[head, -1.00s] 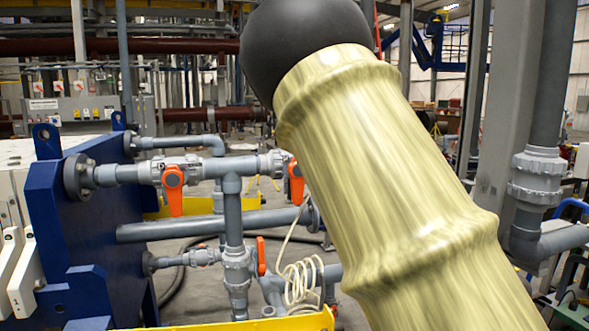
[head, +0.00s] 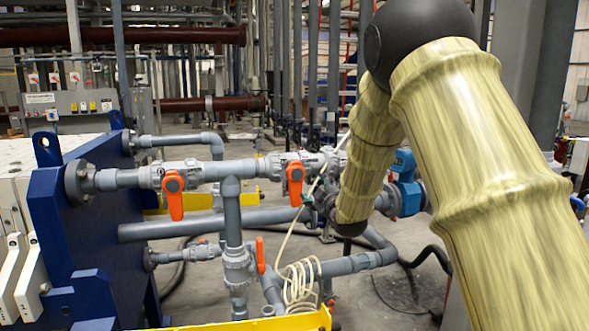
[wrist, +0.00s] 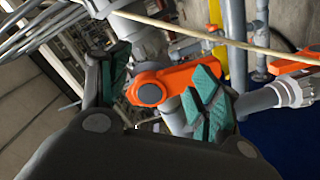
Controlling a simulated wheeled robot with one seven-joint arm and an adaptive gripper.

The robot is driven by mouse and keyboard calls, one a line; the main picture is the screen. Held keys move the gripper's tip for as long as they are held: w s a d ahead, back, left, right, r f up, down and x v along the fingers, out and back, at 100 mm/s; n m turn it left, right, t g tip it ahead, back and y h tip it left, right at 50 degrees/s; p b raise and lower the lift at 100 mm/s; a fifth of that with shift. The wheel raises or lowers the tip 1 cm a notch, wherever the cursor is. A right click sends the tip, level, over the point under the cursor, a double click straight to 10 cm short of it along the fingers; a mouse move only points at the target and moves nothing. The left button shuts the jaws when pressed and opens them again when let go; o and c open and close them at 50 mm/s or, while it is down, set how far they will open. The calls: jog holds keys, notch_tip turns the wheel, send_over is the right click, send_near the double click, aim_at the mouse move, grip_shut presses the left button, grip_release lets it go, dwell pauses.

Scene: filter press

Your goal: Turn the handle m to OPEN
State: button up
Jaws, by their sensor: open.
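In the wrist view my gripper (wrist: 163,86) is open, with a green pad on each side of an orange valve handle (wrist: 178,80). The handle's round hub lies between the pads and its far end is partly covered by the right pad. I cannot tell whether the pads touch it. In the head view orange handles hang down on the left valve (head: 173,193) and the middle valve (head: 295,180). A third orange handle (head: 260,255) stands upright lower down. No letter m is readable, so I cannot tell which is handle m. My gripper is hidden in the head view.
The blue filter press frame (head: 90,230) stands at left with grey pipes (head: 180,224) running from it. A coiled pale hose (head: 300,280) hangs below and crosses the top of the wrist view. Yellow bars lie low in front.

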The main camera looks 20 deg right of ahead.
aim_at(297, 191)
jog(key=a+f+m+p, duration=0.25)
jog(key=a+m, duration=0.25)
jog(key=m, duration=0.5)
jog(key=shift+w+d+r+b, duration=0.1)
jog(key=shift+w+b, duration=0.2)
jog(key=shift+w, duration=1.55)
jog(key=shift+w+r+b, duration=0.1)
jog(key=shift+w+b, duration=0.2)
jog(key=shift+w, duration=1.55)
